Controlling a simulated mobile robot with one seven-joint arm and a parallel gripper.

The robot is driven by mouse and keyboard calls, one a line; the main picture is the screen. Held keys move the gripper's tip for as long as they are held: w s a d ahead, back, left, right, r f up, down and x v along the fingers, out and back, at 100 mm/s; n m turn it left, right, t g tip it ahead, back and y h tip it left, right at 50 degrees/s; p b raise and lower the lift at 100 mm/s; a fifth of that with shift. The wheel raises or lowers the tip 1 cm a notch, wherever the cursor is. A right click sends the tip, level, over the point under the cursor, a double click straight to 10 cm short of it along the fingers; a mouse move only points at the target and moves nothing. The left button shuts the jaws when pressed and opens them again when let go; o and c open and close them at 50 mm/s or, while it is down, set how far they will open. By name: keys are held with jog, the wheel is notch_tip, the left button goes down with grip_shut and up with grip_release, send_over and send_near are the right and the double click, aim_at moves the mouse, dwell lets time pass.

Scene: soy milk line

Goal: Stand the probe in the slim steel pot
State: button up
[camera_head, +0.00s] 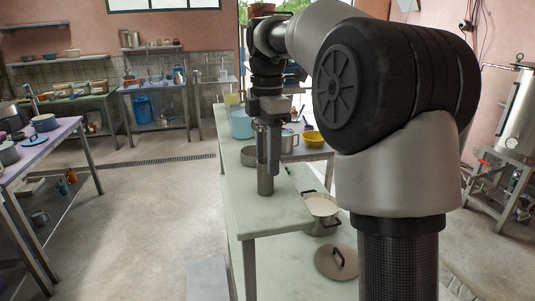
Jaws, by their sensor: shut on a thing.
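The slim steel pot (265,185) stands upright on the pale green table, near its front end. My gripper (268,163) points straight down right over the pot's mouth. Its fingers are shut on a slender grey thing, which seems to be the probe (260,142). The probe is mostly hidden by the fingers, and its lower end cannot be made out. I cannot tell whether its tip is inside the pot or just above it.
A handled pot (321,210) and a lid (336,262) lie lower right. Open floor lies left.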

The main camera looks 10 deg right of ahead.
jog(key=shift+f, duration=0.6)
jog(key=o, duration=1.1)
jog(key=shift+o, duration=0.2)
jog(key=shift+r, duration=0.1)
notch_tip(320, 180, up, 17)
jog(key=p, duration=0.4)
jog(key=shift+p, duration=0.35)
jog(key=shift+r, duration=0.15)
jog(key=shift+s, duration=0.1)
